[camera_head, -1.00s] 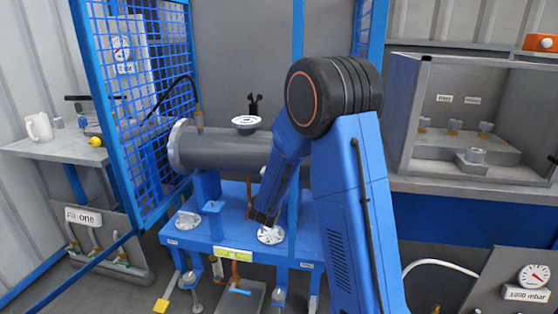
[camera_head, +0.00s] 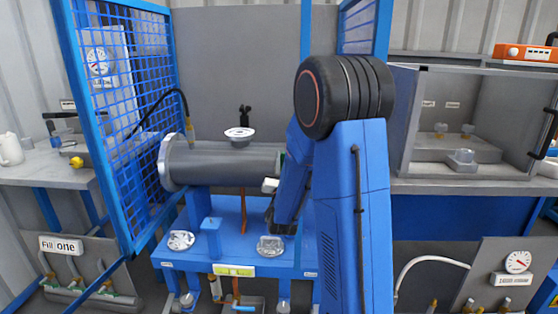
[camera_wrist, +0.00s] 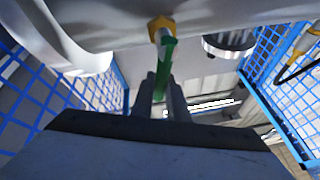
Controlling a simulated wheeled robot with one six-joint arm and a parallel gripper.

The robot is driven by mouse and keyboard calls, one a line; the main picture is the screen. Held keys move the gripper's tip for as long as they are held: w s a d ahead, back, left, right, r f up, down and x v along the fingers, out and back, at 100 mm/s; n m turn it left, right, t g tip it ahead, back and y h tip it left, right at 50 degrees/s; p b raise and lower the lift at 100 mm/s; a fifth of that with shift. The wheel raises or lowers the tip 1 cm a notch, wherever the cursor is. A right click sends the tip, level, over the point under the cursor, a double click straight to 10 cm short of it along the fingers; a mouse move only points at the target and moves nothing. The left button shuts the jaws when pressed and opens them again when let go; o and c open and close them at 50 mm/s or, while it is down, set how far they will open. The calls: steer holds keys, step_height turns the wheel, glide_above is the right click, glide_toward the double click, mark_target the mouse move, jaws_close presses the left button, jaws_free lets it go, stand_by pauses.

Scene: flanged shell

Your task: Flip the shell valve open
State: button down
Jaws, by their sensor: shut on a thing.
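The shell (camera_head: 222,166) is a grey flanged cylinder lying across a blue stand. In the wrist view its pale underside or side (camera_wrist: 105,18) fills the top. A valve with a brass-yellow fitting (camera_wrist: 161,24) and a green handle (camera_wrist: 166,55) sticks out from it, pointing down the picture. My gripper (camera_wrist: 161,82) has its two grey fingers on either side of the handle's lower end and is shut on it. The handle runs roughly in line with the fitting. In the head view my arm hides the fingertips and the valve.
Blue mesh panels (camera_head: 118,120) stand left of the shell; mesh also flanks the wrist view. The blue stand (camera_head: 205,262) carries clear round fittings (camera_head: 270,247). A white-topped port (camera_head: 239,133) rises from the shell. A grey open box (camera_head: 402,120) stands at right.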

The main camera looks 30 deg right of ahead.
steer(key=shift+a, duration=0.1)
stand_by(0.3)
steer(key=c, duration=1.7)
jaws_free()
steer(key=shift+w, duration=0.1)
